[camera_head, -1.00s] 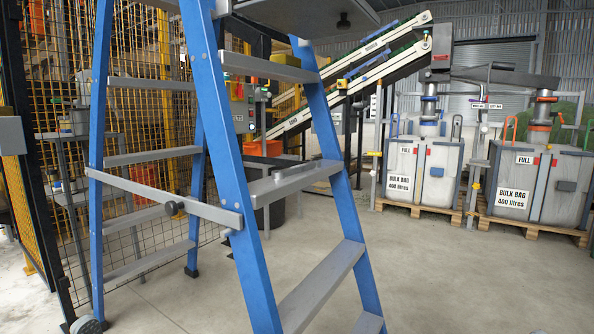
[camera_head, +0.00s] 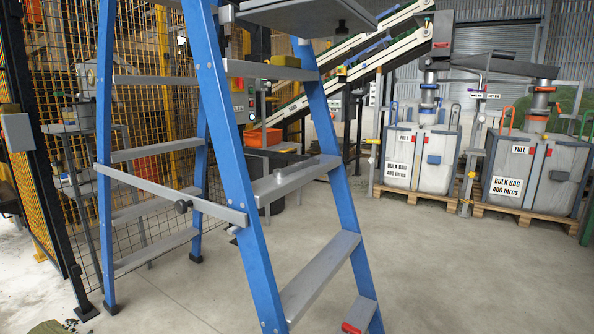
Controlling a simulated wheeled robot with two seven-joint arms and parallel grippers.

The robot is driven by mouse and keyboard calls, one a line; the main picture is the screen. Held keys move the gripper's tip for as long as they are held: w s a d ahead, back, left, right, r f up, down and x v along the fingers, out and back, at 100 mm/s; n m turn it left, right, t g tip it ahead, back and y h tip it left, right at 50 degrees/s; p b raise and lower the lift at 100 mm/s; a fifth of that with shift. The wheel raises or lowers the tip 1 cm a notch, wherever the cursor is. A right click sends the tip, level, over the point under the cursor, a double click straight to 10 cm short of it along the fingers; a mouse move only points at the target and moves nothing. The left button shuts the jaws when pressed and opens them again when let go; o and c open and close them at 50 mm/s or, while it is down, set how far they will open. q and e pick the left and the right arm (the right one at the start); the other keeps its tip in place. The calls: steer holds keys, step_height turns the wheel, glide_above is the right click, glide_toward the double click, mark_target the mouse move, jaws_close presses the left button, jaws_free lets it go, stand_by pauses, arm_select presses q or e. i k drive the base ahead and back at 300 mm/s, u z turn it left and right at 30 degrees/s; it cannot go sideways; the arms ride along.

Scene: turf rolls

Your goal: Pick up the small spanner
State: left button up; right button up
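I cannot make out a spanner for sure. A thin dark grey bar-like object (camera_head: 298,167) lies on the middle step (camera_head: 290,182) of the blue stepladder (camera_head: 236,170); it is too small to tell what it is. A red piece (camera_head: 351,328) shows at the front of the ladder's lowest visible step, near the bottom edge. Neither of my grippers is in view.
The ladder stands close in front of me. A yellow-framed mesh fence (camera_head: 150,75) is behind it on the left. The concrete floor (camera_head: 470,275) at right is clear.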

mark_target(280, 173)
steer(key=k, duration=1.2)
steer(key=z, duration=0.55)
steer(key=i, duration=0.6)
steer(key=z, duration=0.7)
steer(key=i, duration=1.75)
steer(key=u, duration=1.4)
steer(key=i, duration=0.4)
steer(key=u, duration=0.25)
